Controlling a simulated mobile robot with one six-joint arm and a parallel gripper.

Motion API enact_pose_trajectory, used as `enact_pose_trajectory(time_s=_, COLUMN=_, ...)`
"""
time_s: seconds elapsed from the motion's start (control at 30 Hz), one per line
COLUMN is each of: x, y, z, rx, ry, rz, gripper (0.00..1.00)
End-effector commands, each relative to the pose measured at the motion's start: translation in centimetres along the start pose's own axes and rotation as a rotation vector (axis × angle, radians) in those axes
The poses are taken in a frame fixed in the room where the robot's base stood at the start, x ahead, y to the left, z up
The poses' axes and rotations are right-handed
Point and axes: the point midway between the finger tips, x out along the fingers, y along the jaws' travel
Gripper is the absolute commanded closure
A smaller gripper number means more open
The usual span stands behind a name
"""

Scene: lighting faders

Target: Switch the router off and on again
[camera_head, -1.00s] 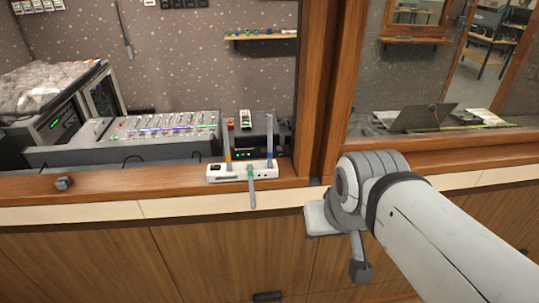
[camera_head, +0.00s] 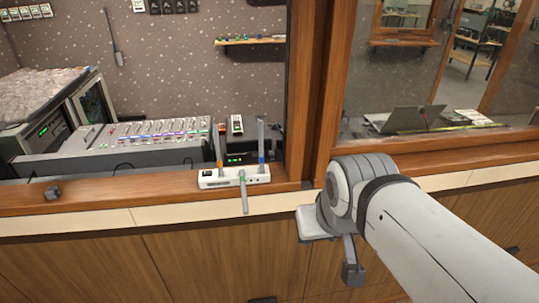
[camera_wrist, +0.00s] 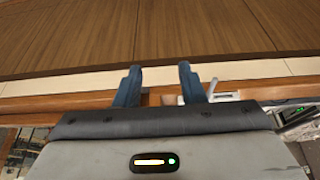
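The router (camera_head: 209,180) is a white box on the wooden sill, with two upright antennas and a third one hanging down over the front edge. A small dark patch shows near its left end; whether this is the power switch I cannot tell. My gripper (camera_wrist: 157,72) is open and empty in the wrist view, its two blue fingers apart. A white part, probably the router (camera_wrist: 226,96), shows partly hidden behind the right finger. In the head view my arm's end is right of the router, in front of the cabinet and apart from the router.
A mixing console (camera_head: 125,140) with coloured faders stands behind the sill. A small dark knob-like object (camera_head: 53,193) sits on the sill at left. A wooden post (camera_head: 312,90) rises just right of the router. A laptop (camera_head: 408,119) lies beyond the right window.

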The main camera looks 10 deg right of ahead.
Motion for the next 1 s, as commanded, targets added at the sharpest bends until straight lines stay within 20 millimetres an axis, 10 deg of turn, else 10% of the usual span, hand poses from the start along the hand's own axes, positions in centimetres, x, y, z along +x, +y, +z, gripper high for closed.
enact_pose_trajectory(time_s=0.53, x=0.8, y=0.0, z=0.3, rx=-0.001, ry=-0.004, rz=0.0, gripper=0.77)
enact_pose_trajectory(time_s=1.0, x=10.4, y=-0.1, z=3.8, rx=-0.013, ry=-0.092, rz=0.0, gripper=1.0)
